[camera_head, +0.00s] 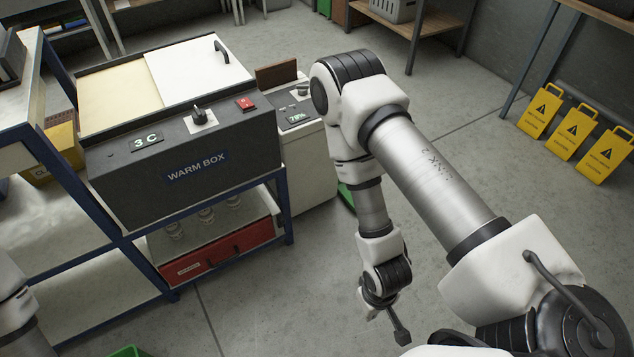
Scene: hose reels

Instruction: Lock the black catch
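I cannot make out a black catch for certain in the head view. A dark grey box labelled WARM BOX (225,178) stands on a blue-framed rack.
A red drawer (218,253) with a black handle sits below the box. A white lid (196,72) with a black handle partly covers the box top. A second panelled unit (305,150) stands to its right. Yellow warning signs (574,131) stand far right. Floor between is clear.

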